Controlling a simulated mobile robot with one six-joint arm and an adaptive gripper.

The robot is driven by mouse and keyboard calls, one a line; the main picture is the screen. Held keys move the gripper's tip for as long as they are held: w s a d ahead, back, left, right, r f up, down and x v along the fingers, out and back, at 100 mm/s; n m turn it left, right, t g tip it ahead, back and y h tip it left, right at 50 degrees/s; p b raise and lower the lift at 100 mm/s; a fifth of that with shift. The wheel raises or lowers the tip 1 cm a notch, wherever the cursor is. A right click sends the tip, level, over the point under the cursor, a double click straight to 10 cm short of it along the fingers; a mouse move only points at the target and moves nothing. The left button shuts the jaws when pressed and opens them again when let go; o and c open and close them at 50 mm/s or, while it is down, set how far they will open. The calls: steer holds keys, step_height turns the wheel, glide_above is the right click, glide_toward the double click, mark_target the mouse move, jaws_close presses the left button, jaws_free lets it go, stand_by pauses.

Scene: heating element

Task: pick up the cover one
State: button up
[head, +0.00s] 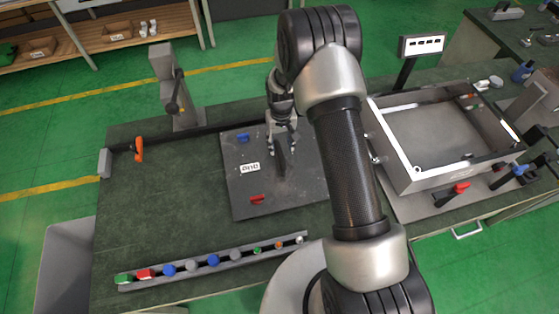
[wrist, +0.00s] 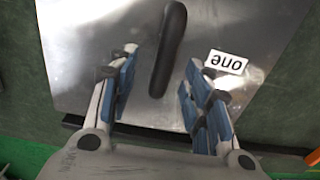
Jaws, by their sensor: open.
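Cover one is a flat grey metal plate (head: 240,198) on the green workbench in the head view, with a white label reading "one" (head: 250,168). The wrist view shows the plate (wrist: 85,40), the label upside down (wrist: 226,62) and the long black handle (wrist: 168,50). My gripper (head: 284,139) is over the plate at the handle. In the wrist view my gripper (wrist: 162,57) is open, one finger on each side of the handle, with gaps on both sides. I cannot tell how far the fingertips reach down.
A blue clamp (head: 243,138) and a red clamp (head: 257,199) sit at the plate's edges. A rail of coloured buttons (head: 213,262) lies along the bench front. An open metal box (head: 413,179) stands right. A grey post (head: 186,118) stands back left.

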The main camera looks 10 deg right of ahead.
mark_target(279, 151)
steer(key=f, duration=0.5)
steer(key=shift+s+a, duration=0.2)
steer(key=shift+a, duration=0.1)
jaws_close()
stand_by(0.9)
